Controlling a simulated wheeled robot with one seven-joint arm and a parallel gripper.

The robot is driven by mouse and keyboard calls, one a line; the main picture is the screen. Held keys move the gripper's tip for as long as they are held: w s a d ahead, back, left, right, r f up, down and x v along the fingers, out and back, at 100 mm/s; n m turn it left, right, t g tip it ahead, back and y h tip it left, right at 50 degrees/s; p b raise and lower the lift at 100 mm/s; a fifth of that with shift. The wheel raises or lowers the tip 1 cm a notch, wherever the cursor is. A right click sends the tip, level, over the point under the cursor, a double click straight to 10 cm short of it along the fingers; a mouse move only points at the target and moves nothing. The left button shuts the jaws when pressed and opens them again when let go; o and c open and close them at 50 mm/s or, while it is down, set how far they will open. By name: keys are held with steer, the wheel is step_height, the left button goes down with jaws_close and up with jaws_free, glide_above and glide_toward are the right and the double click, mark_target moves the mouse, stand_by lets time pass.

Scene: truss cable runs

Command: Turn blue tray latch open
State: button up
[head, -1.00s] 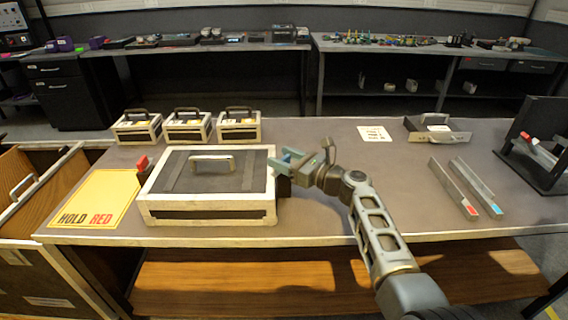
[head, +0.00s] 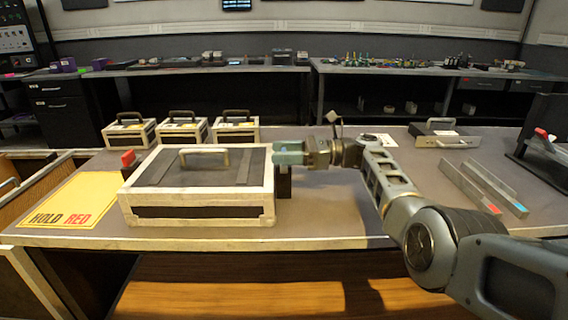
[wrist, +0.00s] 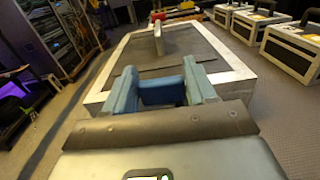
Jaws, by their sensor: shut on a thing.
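The large tray case (head: 250,205) has a dark lid, a pale frame and a handle on top (head: 205,153). It sits closed on the bench. My gripper (head: 285,155) is at the case's right side, its teal fingers level with the lid. In the wrist view my gripper (wrist: 162,88) has its two blue-teal fingers on either side of a blue piece (wrist: 162,93), which looks like the blue latch, and is shut on it. The fingers hide most of the latch in the head view. A red latch (head: 128,158) stands at the case's left side.
A yellow "HOLD RED" sheet (head: 70,202) lies left of the case. Several small cases (head: 183,133) stand behind it. Two metal rails (head: 470,187) and a grey tray (head: 440,140) lie to the right.

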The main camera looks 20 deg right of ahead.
steer(key=shift+g, duration=0.3)
steer(key=o, duration=1)
steer(key=shift+c, duration=0.2)
steer(key=v, duration=0.7)
steer(key=shift+d, duration=0.35)
steer(key=shift+s, duration=0.15)
